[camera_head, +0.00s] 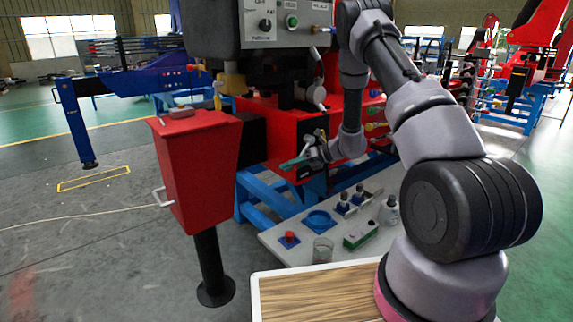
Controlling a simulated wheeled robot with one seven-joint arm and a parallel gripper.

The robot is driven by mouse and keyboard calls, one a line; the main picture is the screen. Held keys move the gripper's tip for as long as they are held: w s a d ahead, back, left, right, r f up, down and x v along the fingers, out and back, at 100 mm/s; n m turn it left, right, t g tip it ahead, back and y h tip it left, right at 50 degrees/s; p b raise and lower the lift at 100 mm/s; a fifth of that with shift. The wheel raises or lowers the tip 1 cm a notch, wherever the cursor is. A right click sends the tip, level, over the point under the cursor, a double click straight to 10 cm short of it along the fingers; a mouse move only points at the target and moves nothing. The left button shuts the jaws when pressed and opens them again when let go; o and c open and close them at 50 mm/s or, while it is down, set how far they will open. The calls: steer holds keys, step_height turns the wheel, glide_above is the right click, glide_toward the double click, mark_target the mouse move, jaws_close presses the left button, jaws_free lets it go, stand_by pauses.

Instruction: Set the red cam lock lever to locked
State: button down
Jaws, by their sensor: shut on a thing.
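My gripper (296,163) is in front of the red machine body, left of my wrist. Its teal tip end points left, toward the red box-shaped stand. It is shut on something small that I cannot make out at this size. I cannot clearly pick out the red cam lock lever or how it is set; it may be hidden by my gripper or too small to tell.
The red stand (195,165) on a black post has a white handle. A control box (285,22) hangs above.

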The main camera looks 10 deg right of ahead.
steer(key=shift+w+d+f+h, duration=0.1)
steer(key=shift+d+f+h, duration=0.15)
steer(key=shift+d+h, duration=0.05)
stand_by(0.4)
steer(key=c, duration=0.7)
jaws_free()
